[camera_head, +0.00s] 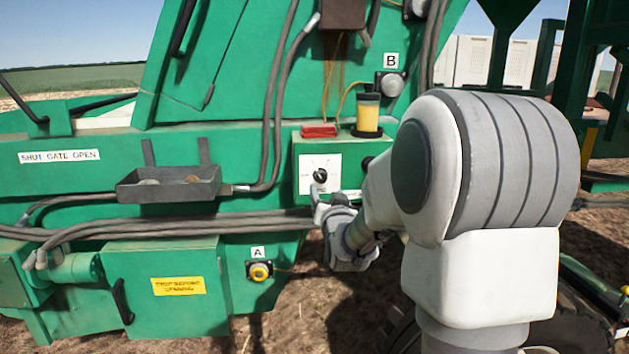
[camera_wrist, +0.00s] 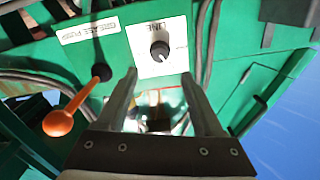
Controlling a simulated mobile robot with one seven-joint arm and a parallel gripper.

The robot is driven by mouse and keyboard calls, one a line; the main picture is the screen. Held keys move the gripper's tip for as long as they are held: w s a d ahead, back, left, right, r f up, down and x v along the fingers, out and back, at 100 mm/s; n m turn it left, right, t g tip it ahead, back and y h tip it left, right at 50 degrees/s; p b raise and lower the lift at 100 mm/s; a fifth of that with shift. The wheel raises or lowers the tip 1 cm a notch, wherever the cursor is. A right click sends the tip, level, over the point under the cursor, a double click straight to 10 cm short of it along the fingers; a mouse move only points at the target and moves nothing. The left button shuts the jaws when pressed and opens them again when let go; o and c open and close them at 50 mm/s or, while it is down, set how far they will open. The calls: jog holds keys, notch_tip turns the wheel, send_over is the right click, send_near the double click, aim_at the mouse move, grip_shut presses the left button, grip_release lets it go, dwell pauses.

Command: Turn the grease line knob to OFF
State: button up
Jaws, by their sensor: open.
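The grease line knob (camera_head: 320,176) is a small black dial on a white plate (camera_head: 308,162) on the front of a green box. In the wrist view the knob (camera_wrist: 159,50) sits on its plate marked LINE, beyond and between my fingers. My gripper (camera_wrist: 158,78) is open with nothing between its fingers, and stands apart from the knob. In the head view my gripper (camera_head: 322,200) is just below the knob. The pointer's exact setting and any OFF mark are too small to read.
A lever with an orange ball end (camera_wrist: 57,123) stands left of the plate in the wrist view. A red object (camera_head: 318,131) and a yellow canister (camera_head: 368,113) are on top of the box. A grey tray (camera_head: 166,188) and hoses are to the left.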

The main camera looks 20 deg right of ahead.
aim_at(322, 178)
jog(key=x, duration=0.9)
jog(key=shift+w+d+f, duration=0.1)
jog(key=shift+w, duration=0.2)
grip_shut()
